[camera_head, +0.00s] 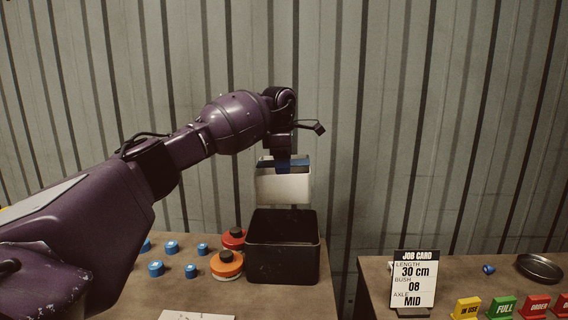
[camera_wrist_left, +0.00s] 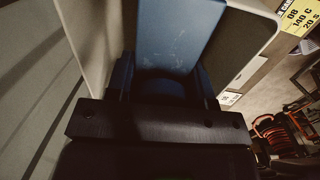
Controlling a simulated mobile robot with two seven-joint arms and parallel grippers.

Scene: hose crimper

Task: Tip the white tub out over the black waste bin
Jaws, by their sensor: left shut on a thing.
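The white tub (camera_head: 284,188) hangs in the air just above the black waste bin (camera_head: 283,264) in the head view. It looks roughly upright, and its contents cannot be seen. My left gripper (camera_head: 284,160) reaches down to the tub's top and is shut on it, with a blue part showing at the rim. In the left wrist view, a blue panel (camera_wrist_left: 176,35) lies between the gripper's dark fingers, with pale surfaces on both sides. The bin stands open on the left bench, and its floor is dark. My right gripper is not in view.
Red (camera_head: 233,238) and orange (camera_head: 227,265) round containers with black knobs stand close left of the bin. Several small blue caps (camera_head: 156,268) lie farther left. A job card (camera_head: 413,279) stands on the right bench (camera_head: 460,273), across a gap.

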